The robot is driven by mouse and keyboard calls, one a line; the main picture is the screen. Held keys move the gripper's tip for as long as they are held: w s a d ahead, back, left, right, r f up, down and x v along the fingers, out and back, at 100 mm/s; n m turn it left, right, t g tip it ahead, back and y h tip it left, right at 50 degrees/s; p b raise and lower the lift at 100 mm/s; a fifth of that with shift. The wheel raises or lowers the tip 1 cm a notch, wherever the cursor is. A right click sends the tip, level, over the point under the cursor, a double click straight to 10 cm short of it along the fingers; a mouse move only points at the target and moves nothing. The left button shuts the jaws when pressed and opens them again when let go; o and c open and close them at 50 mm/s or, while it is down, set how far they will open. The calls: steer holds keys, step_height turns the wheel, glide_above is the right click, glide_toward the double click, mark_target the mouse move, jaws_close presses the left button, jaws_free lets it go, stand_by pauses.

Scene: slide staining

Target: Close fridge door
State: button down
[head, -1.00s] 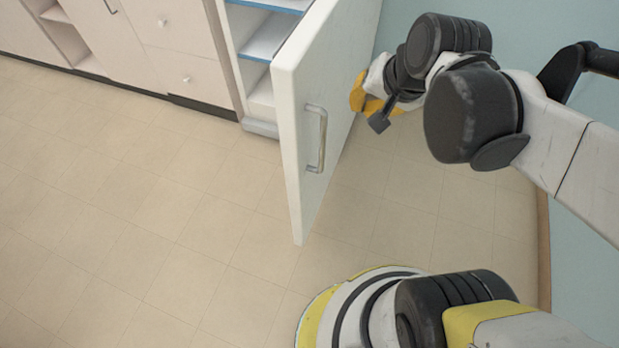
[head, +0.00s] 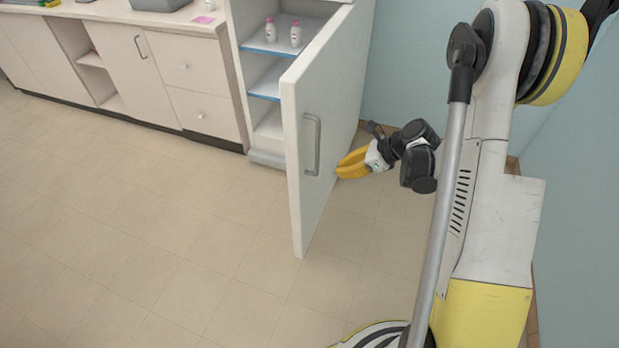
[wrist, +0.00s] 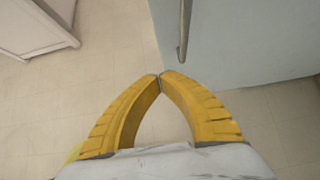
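The white fridge door (head: 335,110) stands wide open, swung out toward me, with a metal bar handle (head: 313,145) on its outer face. The fridge (head: 240,75) behind it shows shelves with blue edges. My gripper (head: 341,172) is on the outer, right side of the door, at about the handle's lower end. In the wrist view the yellow fingertips (wrist: 160,75) meet with nothing between them. The door (wrist: 235,45) and its handle (wrist: 184,30) lie ahead and to the right there. I cannot tell whether the fingers touch the door.
Two small white bottles with pink caps (head: 283,33) stand on the fridge's upper shelf. Pale cabinets with a counter (head: 150,20) run to the left. The tiled floor (head: 150,240) in front is clear. A blue wall (head: 400,60) is at the right.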

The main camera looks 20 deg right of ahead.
mark_target(299, 177)
steer(key=b+x, duration=0.1)
steer(key=x, duration=0.3)
steer(key=r+b+x, duration=0.1)
steer(key=b+x, duration=0.1)
steer(key=x, duration=0.2)
steer(key=w+a+b+x, duration=0.1)
steer(key=b+x, duration=0.1)
steer(key=x, duration=0.2)
steer(key=shift+w+a+r, duration=0.1)
steer(key=shift+r, duration=0.1)
steer(key=shift+w+a+r, duration=0.1)
steer(key=shift+w+a, duration=0.2)
steer(key=shift+a, duration=0.1)
